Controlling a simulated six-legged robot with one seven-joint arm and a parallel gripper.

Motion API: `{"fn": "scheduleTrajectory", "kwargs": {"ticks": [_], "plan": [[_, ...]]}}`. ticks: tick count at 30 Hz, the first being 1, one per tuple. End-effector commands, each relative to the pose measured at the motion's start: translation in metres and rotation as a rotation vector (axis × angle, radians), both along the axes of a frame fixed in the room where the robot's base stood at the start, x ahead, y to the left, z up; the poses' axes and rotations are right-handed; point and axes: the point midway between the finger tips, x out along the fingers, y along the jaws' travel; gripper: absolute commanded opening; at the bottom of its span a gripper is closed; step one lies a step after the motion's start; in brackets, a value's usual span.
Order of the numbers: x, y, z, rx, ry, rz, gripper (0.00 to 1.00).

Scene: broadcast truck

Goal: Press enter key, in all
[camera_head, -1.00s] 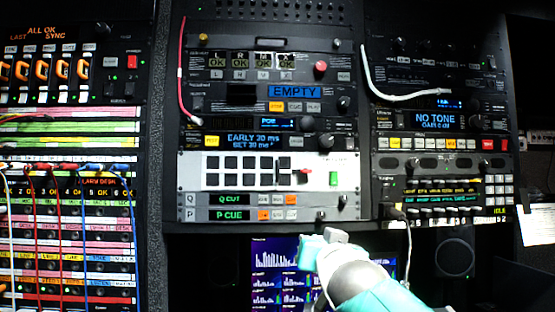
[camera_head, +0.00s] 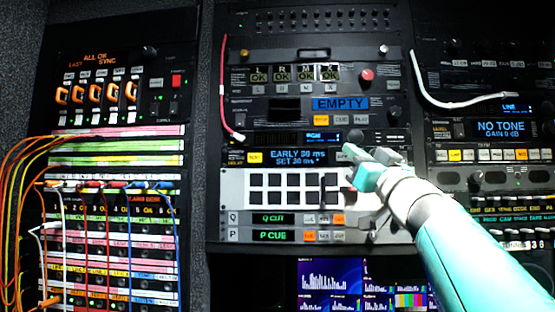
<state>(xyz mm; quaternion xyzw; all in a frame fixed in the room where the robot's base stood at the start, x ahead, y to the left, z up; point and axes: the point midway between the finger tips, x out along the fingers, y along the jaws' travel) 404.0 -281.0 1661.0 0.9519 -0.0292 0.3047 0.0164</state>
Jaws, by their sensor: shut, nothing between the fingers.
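My gripper (camera_head: 350,153) is shut and empty, in front of the right end of this unit. It hides the controls there, and I cannot tell whether it touches the panel. I cannot read an enter key label on any key. My teal and white arm covers the right part of the white panel below.
The white panel (camera_head: 235,188) with black square keys sits just below, with the "Q CUT" display (camera_head: 274,218) and "P CUE" display (camera_head: 275,236) under it. A red cable (camera_head: 222,100) and a white cable (camera_head: 440,101) hang nearby. Patch cables (camera_head: 30,160) crowd the left.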

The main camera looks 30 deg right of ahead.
Motion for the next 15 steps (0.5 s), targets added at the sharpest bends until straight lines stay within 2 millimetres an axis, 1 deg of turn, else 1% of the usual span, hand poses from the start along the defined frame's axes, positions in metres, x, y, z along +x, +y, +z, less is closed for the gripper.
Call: {"fn": "scheduleTrajectory", "kwargs": {"ticks": [9,13,15], "plan": [[-0.003,-0.002,0.000,0.000,-0.001,-0.006,0.00],[0.003,-0.005,0.000,0.000,0.000,-0.006,0.00],[0.009,-0.009,0.000,0.001,0.000,-0.005,0.00]]}}
